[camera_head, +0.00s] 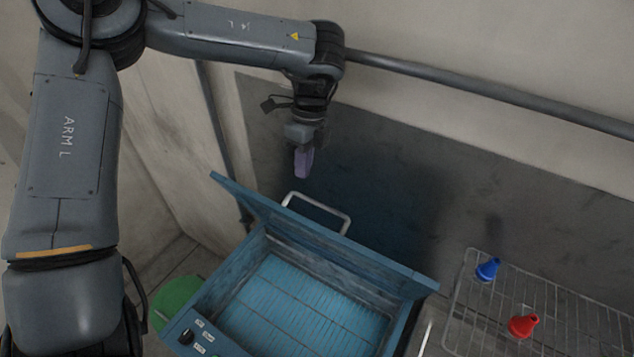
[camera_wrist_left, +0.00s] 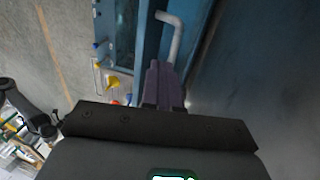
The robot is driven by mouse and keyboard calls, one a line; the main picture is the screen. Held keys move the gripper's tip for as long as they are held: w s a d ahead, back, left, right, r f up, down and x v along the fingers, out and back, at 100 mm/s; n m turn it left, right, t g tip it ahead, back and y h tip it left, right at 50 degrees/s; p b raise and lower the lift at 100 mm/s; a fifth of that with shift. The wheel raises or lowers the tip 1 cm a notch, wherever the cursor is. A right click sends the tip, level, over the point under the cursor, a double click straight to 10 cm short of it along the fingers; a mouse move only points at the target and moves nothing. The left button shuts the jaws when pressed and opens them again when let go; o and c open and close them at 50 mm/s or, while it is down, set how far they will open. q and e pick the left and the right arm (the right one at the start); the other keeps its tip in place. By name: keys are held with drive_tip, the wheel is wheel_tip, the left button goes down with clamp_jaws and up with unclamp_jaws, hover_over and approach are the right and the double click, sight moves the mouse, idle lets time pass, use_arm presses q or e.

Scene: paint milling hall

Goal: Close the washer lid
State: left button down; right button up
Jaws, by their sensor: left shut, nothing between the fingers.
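The washer (camera_head: 218,300) is a blue box with a ribbed blue floor inside. Its lid (camera_head: 325,232) stands raised along the back side, seen nearly edge-on, so the inside is open to view. A pale metal handle (camera_head: 322,212) sticks out behind the lid; it also shows in the left wrist view (camera_wrist_left: 174,38). My left gripper (camera_head: 303,163) is shut and empty, with purple fingers pointing down, above and behind the lid near the handle. In the left wrist view the fingers (camera_wrist_left: 161,84) appear just below the handle; I cannot tell whether they touch. My right gripper is not in view.
A wire rack (camera_head: 575,313) at the right holds a blue funnel-shaped piece (camera_head: 487,269) and a red one (camera_head: 523,325). A green round object (camera_head: 178,298) is left of the washer. A wall with a grey pipe (camera_head: 480,86) runs behind the lid.

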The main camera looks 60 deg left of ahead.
sight(299, 197)
use_arm(q)
drive_tip(key=shift+f, duration=0.3)
drive_tip(key=p+x, duration=0.2)
drive_tip(key=x, duration=0.6)
drive_tip(key=shift+s, duration=0.15)
drive_tip(key=shift+s+d+f, duration=0.1)
drive_tip(key=shift+d+f, duration=0.05)
drive_tip(key=shift+f, duration=0.45)
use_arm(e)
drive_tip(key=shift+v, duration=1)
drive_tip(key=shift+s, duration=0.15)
